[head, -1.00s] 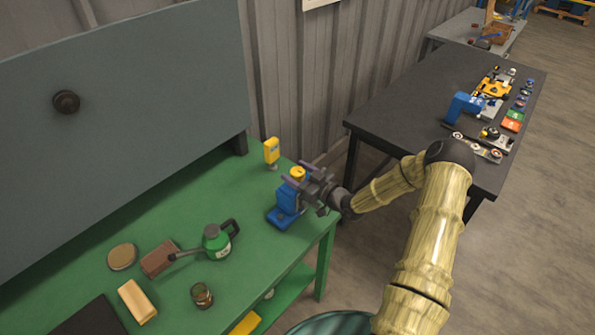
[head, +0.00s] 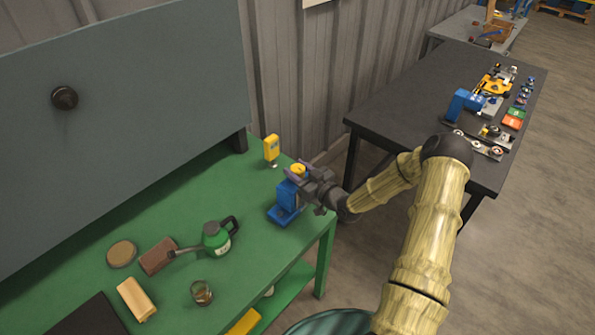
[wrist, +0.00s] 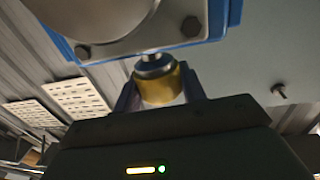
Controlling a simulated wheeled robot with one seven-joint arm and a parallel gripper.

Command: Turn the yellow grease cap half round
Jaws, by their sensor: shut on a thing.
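The yellow grease cap (head: 298,169) sits at the top of a blue stand (head: 285,203) near the right end of the green bench. In the wrist view the yellow cap (wrist: 161,86) is on a short metal stem, between my two fingers. My gripper (head: 299,174) comes in from the right and is shut on the cap. The wrist view also shows the gripper (wrist: 160,92) with one finger on each side of the cap. The stand's blue and grey body (wrist: 215,20) fills the top of that view. The far finger is partly hidden in the head view.
The green bench (head: 190,200) also carries a yellow device (head: 271,149), a green oil can (head: 216,238), a glass jar (head: 202,292), a brown block (head: 158,255) and a tan block (head: 137,299). A dark table (head: 400,105) with several parts stands at the right.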

